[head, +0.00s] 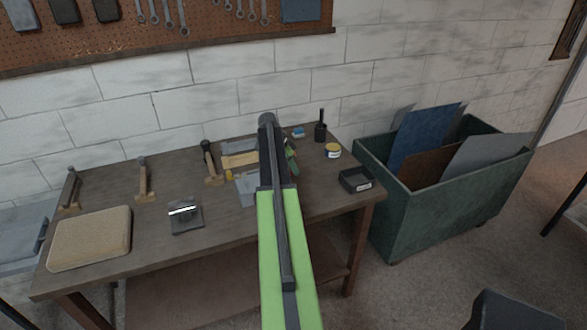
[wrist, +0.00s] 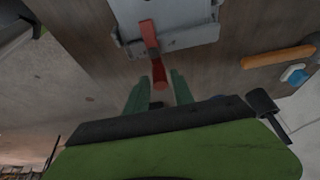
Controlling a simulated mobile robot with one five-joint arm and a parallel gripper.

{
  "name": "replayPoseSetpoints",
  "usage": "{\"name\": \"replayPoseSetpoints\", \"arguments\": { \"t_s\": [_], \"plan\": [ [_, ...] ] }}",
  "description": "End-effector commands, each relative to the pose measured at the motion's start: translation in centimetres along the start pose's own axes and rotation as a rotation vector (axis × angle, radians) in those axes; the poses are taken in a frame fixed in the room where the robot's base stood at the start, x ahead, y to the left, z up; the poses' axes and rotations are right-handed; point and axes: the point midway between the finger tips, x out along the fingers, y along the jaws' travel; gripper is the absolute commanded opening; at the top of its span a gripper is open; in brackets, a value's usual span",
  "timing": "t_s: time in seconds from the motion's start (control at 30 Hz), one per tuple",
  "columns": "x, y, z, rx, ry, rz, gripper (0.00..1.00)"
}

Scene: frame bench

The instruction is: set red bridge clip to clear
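The red bridge clip (wrist: 150,40) is a red bar in the wrist view. It lies against a grey metal plate (wrist: 185,35), and its rounded near end sticks out past the plate's edge. My gripper (wrist: 158,84) is open, with its two green fingers either side of the clip's near end. A gap shows on each side, though I cannot tell how deep the end sits between the fingers. In the head view my arm hides the clip, and only a bit of my gripper (head: 291,160) shows over the workbench (head: 130,255).
An orange handle (wrist: 278,57) and a blue block (wrist: 293,74) lie right of the plate in the wrist view. The bench also holds a black tray (head: 355,180), a yellow tin (head: 333,151), a dark cup (head: 320,132) and a tan pad (head: 90,238). A green bin (head: 425,220) stands to the right.

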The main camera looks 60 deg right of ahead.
Motion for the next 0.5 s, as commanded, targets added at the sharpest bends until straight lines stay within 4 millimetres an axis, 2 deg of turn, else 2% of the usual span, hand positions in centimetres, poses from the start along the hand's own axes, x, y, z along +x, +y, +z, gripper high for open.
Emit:
{"name": "replayPoseSetpoints", "arguments": {
  "t_s": [0.03,0.2,0.5],
  "plan": [
    [-0.01,0.0,0.02,0.0,0.0,0.0,0.21],
    [-0.01,0.02,0.03,0.0,0.0,0.001,0.0],
    [0.07,-0.04,-0.14,-0.004,0.001,0.0,0.0]
  ]
}}
